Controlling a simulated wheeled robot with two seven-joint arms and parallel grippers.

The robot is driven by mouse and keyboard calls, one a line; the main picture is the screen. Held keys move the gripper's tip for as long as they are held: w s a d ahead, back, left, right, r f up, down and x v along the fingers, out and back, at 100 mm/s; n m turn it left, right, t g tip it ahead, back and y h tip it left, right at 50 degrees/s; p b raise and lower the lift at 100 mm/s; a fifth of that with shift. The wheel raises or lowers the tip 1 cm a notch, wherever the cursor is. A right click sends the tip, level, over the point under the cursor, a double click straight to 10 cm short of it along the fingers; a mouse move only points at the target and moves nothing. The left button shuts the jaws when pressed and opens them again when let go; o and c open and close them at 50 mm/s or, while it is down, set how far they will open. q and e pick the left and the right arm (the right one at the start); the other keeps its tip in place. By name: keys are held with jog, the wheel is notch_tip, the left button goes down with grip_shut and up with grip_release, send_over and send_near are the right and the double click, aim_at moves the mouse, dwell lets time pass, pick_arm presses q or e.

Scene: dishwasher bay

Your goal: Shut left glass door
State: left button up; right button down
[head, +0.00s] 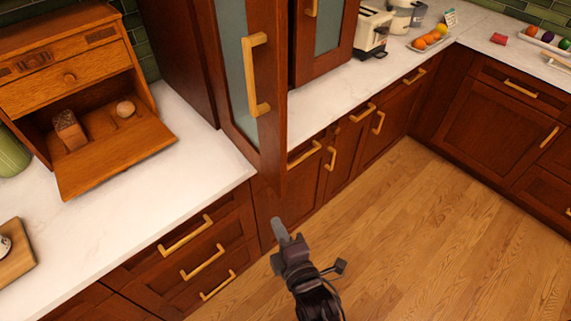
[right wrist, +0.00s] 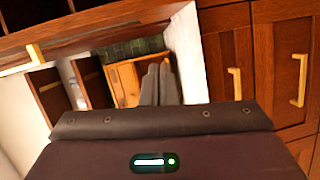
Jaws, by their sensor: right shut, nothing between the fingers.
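The left glass door (head: 233,62) is dark red wood with a pale glass pane and a long light wooden handle (head: 256,75). It stands open, swung out from the upper cabinet over the counter edge. The right glass door (head: 329,24) is to its right, with its own light handle. My right gripper (head: 279,229) is shut and empty, below the open door's lower end and apart from it, in front of the lower cabinets. Its closed fingers also show in the right wrist view (right wrist: 158,84). My left gripper is not in view.
An open wooden bread box (head: 112,146) stands on the white counter (head: 205,145) at left. Drawers with protruding handles (head: 186,235) line the front below. A toaster (head: 371,32) and fruit tray (head: 430,41) stand farther back. The wooden floor (head: 420,230) at right is clear.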

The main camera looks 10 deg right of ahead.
aim_at(277, 171)
notch_tip(277, 171, up, 7)
jog(key=s+n+t, duration=0.1)
jog(key=shift+w+d+r+b, duration=0.15)
jog(key=shift+w+b, duration=1.7)
jog(key=shift+w, duration=1.1)
jog(key=shift+w+d+r+b, duration=0.1)
jog(key=shift+w+b, duration=1.75)
jog(key=shift+w, duration=1.1)
